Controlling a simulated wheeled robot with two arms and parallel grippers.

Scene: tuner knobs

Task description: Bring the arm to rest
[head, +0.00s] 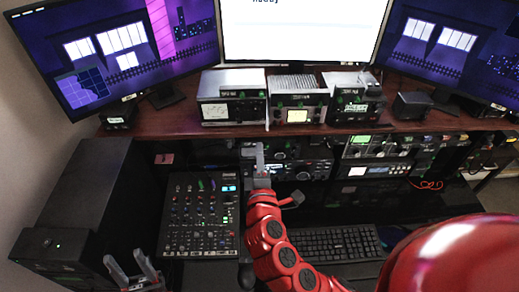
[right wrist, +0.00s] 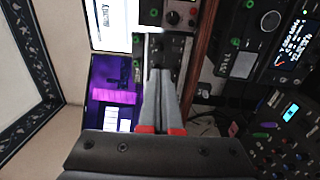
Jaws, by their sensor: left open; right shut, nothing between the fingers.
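My right arm, red and jointed, reaches in from the lower right of the head view. Its gripper (head: 260,158) points toward the radio shelf, above the far right corner of the black mixer (head: 180,240). In the right wrist view its grey fingers (right wrist: 161,75) are together with nothing between them. My left gripper (head: 133,266) is at the bottom left of the head view, with its two fingers apart and empty, near the mixer's front left corner. Most of my left arm is out of view.
A wooden shelf (head: 180,125) carries several radios and monitors; more radios (head: 375,170) stand beneath it. A keyboard (head: 335,243) lies right of my right forearm. A black speaker-like box (head: 85,190) stands at the left. Dark desk space lies right of the keyboard.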

